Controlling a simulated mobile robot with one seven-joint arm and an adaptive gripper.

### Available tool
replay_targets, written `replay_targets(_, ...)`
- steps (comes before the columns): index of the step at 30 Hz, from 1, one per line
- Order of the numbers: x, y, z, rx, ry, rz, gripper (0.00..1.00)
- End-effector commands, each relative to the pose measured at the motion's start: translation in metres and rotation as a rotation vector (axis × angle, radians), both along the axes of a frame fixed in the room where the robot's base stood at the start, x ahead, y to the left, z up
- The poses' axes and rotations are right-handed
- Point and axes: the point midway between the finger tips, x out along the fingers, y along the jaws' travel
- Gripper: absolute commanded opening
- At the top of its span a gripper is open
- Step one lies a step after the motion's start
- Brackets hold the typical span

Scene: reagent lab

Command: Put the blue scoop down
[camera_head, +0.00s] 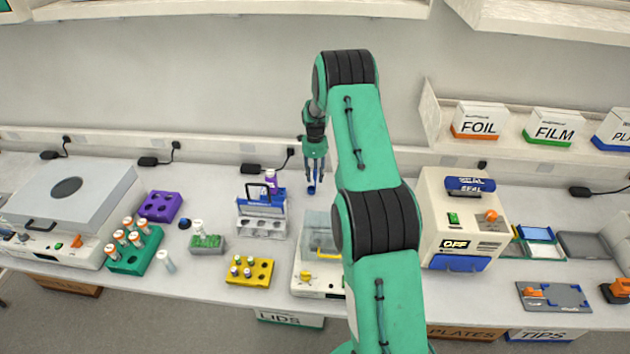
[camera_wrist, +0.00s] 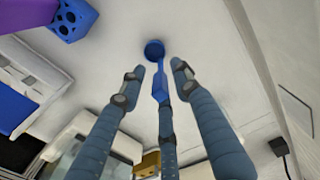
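The blue scoop (camera_head: 311,190) shows in the head view just below my fingertips, over the back of the bench. In the wrist view its round bowl (camera_wrist: 154,50) points away from me, and its thin stem runs back to a thicker handle block (camera_wrist: 160,88). My gripper (camera_head: 314,180) points down, and its three fingers (camera_wrist: 159,80) surround the handle block. Gaps show between the block and the left and right fingers. The block meets the lower finger's tip in the picture. I cannot tell whether the fingers grip it or whether the scoop touches the bench.
A blue and white rack (camera_head: 262,228) with a handle stands left of my gripper, near a purple-capped bottle (camera_head: 271,179). A yellow rack (camera_head: 248,272) and a balance-like device (camera_head: 318,283) are nearer the front. A sealer (camera_head: 462,215) stands right. The wall is close behind.

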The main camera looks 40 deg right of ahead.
Motion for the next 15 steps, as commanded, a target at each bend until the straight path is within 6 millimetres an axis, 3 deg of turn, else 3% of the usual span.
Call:
replay_targets(9, 0.002, -0.001, 0.054, -0.001, -0.001, 0.0, 0.32)
replay_targets(15, 0.002, -0.001, 0.077, -0.001, -0.001, 0.0, 0.32)
